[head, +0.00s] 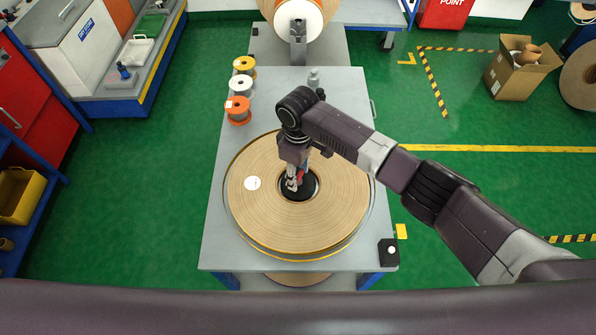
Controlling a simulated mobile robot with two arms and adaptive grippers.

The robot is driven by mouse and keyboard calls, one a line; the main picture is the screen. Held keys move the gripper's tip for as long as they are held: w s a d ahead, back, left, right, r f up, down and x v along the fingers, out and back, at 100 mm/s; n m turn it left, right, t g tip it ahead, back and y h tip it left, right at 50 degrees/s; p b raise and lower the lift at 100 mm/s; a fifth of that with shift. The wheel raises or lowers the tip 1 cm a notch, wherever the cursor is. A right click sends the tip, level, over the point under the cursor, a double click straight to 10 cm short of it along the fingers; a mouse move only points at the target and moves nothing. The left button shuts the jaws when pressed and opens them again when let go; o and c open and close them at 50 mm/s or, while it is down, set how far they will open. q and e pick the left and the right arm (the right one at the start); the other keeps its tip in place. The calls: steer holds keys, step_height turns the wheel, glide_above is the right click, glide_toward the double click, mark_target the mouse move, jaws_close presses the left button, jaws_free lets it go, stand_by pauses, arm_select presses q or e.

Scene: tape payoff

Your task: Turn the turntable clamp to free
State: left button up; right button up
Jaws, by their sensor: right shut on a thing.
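The turntable carries a wide tan tape roll (252,205) with a white round label, lying flat on the grey table. The clamp (313,187) sits in the roll's hole as a dark round hub with a bit of red showing. My right gripper (294,184) comes down over the hub from above and is shut on the clamp. The fingers and my wrist hide most of the clamp, so its turned position cannot be read. My left gripper does not show.
Several small spools (239,88) stand at the table's left back. A large roll on a stand (299,14) is behind. A black box with a white button (389,251) is at the right front corner. A cardboard box (515,72) stands on the green floor at right.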

mark_target(299, 176)
steer(key=n, duration=0.5)
steer(key=shift+n, duration=0.3)
steer(key=shift+r, duration=0.1)
stand_by(0.3)
steer(key=o, duration=1.2)
steer(key=shift+c, duration=0.2)
step_height(299, 176, up, 12)
